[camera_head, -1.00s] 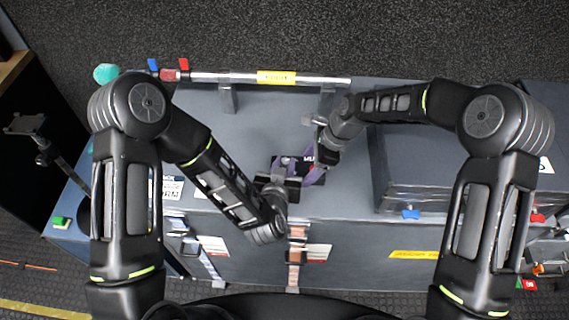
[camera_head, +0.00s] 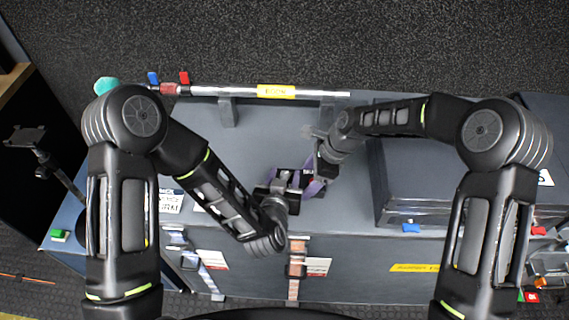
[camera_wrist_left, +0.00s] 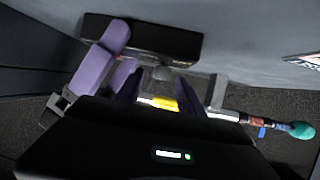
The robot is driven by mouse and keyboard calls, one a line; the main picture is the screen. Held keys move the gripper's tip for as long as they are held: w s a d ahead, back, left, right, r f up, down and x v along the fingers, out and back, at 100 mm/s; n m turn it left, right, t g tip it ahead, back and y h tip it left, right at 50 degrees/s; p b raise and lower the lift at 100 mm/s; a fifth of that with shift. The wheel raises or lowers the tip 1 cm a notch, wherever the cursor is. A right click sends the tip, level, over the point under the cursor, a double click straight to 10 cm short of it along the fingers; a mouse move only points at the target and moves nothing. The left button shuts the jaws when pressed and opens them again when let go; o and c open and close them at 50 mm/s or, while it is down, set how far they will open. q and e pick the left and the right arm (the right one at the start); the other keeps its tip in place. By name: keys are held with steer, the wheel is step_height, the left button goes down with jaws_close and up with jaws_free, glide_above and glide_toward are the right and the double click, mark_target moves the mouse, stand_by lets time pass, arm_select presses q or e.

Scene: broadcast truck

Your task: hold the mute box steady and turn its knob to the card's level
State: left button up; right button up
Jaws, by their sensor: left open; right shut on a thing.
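The dark mute box (camera_head: 291,173) is on the grey case top, mostly hidden by my grippers in the head view. In the left wrist view the box (camera_wrist_left: 165,38) shows as a dark bar with a small grey knob (camera_wrist_left: 162,73) on its near side. My right gripper (camera_head: 318,180) is shut on the box; its purple fingers also show at the left in the left wrist view (camera_wrist_left: 104,62). My left gripper (camera_wrist_left: 158,92) is open, its fingers either side of the knob; contact is unclear. A white printed card (camera_head: 171,201) lies left of my left forearm, its level unreadable.
A metal rod with a yellow label (camera_head: 276,91) lies along the back edge. A raised grey case (camera_head: 425,175) stands on the right. Straps with buckles (camera_head: 297,262) hang over the front edge. The case top behind the grippers is clear.

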arm_select(q)
step_height(320, 180, up, 9)
stand_by(0.3)
steer(key=shift+w+f, duration=0.1)
steer(key=shift+f, duration=0.05)
steer(key=w+d+m+g+h, duration=0.3)
steer(key=w+m+g+h, duration=0.25)
steer(key=m+g, duration=0.3)
steer(key=s+a+r+m+g+y, duration=0.2)
steer(key=a+m+g, duration=0.3)
steer(key=a+m, duration=0.3)
steer(key=shift+s+a+r+m, duration=0.25)
steer(key=shift+s+r+m, duration=0.25)
steer(key=shift+s+m, duration=0.2)
steer(key=shift+f+y, duration=0.1)
steer(key=shift+y, duration=0.15)
steer(key=x, duration=1.1)
steer(key=shift+s+d+f, duration=0.1)
steer(key=shift+d+f, duration=0.15)
steer(key=shift+f, duration=0.1)
